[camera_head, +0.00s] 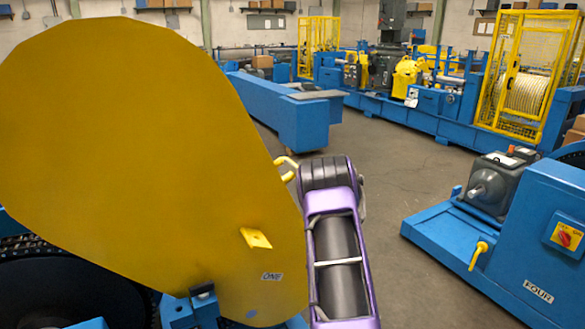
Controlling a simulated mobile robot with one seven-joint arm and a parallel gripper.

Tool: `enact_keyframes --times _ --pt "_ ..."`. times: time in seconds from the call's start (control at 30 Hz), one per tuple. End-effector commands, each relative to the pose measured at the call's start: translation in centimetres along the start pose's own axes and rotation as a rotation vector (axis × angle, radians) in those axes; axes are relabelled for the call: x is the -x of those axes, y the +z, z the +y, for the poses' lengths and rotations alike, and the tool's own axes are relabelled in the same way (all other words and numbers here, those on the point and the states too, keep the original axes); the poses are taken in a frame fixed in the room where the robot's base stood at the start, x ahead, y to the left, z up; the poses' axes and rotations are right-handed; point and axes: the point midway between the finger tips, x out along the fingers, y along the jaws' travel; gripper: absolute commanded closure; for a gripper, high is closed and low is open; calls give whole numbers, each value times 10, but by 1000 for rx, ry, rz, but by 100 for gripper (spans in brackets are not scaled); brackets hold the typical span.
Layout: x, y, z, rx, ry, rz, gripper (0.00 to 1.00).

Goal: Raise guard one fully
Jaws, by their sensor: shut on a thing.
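Guard one is a large flat yellow cover (130,150) that fills the left of the head view.
Dark machine parts (70,285) show below the guard. A blue machine marked FOUR (545,235) stands at right, with a red switch (567,236) and a yellow handle (478,254). A long blue beam (262,105) lies behind. Grey floor (420,175) is clear between.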

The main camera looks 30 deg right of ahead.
Motion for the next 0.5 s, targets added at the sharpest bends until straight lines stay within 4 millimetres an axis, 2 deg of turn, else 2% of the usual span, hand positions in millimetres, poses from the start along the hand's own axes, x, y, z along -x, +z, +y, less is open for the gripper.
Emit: enact_keyframes --times 0.03,0.1,0.5 --pt "3 -5 6 2 11 6 46" --pt "3 -4 6 1 10 5 36" --pt "2 1 3 -1 4 -2 36"
